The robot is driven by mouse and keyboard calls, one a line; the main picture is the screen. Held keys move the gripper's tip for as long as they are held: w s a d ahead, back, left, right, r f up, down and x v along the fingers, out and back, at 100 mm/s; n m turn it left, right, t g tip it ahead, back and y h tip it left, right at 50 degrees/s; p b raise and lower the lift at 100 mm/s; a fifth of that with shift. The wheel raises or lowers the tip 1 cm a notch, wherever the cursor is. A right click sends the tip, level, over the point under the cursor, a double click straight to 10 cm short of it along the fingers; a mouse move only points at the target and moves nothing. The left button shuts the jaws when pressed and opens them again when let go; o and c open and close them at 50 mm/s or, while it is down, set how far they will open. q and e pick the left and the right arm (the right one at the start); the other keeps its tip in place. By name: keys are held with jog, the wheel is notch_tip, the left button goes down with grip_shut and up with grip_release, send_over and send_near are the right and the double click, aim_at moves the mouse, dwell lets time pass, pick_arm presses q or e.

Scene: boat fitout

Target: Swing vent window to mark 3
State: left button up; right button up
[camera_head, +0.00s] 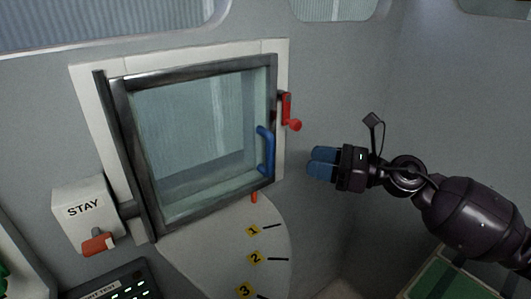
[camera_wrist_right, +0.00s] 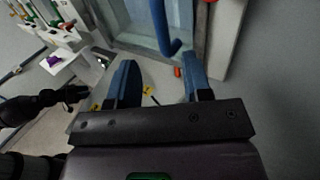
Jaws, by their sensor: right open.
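The vent window (camera_head: 195,130) is a glass pane in a dark frame, set in a white surround and seeming to lie close to it. Its blue handle (camera_head: 265,150) is on the right side. A red pointer (camera_head: 254,197) sits below its lower right corner, above mark 1 (camera_head: 253,231); mark 2 (camera_head: 255,258) and mark 3 (camera_head: 245,290) are lower on the pale dial. My right gripper (camera_head: 322,163) is open and empty, right of the handle and apart from it. The handle also shows in the right wrist view (camera_wrist_right: 163,30). My left gripper (camera_wrist_right: 80,93) appears there, its jaws unclear.
A red latch (camera_head: 287,108) with a round knob is on the surround's right edge. A white STAY box (camera_head: 85,215) with an orange knob (camera_head: 98,244) is at the lower left. A dark panel (camera_head: 115,285) with lit buttons is below. Bare wall lies right of the window.

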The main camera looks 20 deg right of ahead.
aim_at(270, 171)
jog(key=shift+p+x, duration=1.7)
jog(key=shift+x, duration=3.7)
jog(key=shift+c, duration=0.3)
grip_shut()
